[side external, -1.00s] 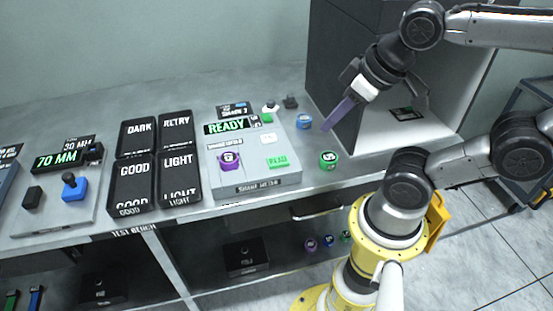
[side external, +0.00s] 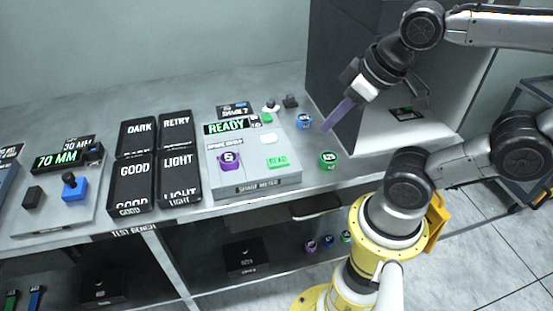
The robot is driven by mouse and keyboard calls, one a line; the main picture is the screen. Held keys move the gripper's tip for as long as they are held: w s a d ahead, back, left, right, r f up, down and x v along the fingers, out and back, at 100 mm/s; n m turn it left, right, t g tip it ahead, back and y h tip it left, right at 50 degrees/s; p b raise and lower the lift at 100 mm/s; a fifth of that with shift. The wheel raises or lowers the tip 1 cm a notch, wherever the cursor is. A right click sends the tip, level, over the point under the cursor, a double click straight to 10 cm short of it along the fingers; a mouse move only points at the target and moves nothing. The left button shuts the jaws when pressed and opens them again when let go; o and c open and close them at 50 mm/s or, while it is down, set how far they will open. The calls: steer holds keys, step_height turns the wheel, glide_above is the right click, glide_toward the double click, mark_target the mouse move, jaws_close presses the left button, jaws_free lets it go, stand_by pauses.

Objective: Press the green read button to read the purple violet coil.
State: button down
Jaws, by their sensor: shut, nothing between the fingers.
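The purple violet coil (side external: 230,161) sits on the sample spot at the left of the grey shade meter (side external: 257,186). The green read button (side external: 278,162) is at the right of the meter's top face, and nothing touches it. The meter's display (side external: 227,126) shows READY in green. My gripper (side external: 326,129), with long purple fingers, is shut and empty. It hangs tilted above the bench to the right of the meter, apart from the button and the coil.
A blue coil (side external: 304,121) and a green coil (side external: 328,159) stand on the bench right of the meter. Black trays marked DARK (side external: 137,134), RETRY (side external: 176,128), GOOD (side external: 133,181) and LIGHT (side external: 179,174) lie to its left. A dark cabinet (side external: 335,75) rises behind my gripper.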

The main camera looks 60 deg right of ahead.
stand_by(0.5)
steer(key=w+a+m+y, duration=0.2)
steer(key=a+m+y, duration=0.1)
steer(key=a+m, duration=0.15)
steer(key=m+t+y, duration=0.1)
steer(key=m+t, duration=0.2)
steer(key=m, duration=1.4)
glide_above(283, 160)
step_height(283, 160, down, 5)
steer(key=shift+d+r, duration=0.1)
steer(key=shift+r, duration=0.1)
steer(key=shift+f, duration=4.4)
steer(key=shift+f, duration=0.2)
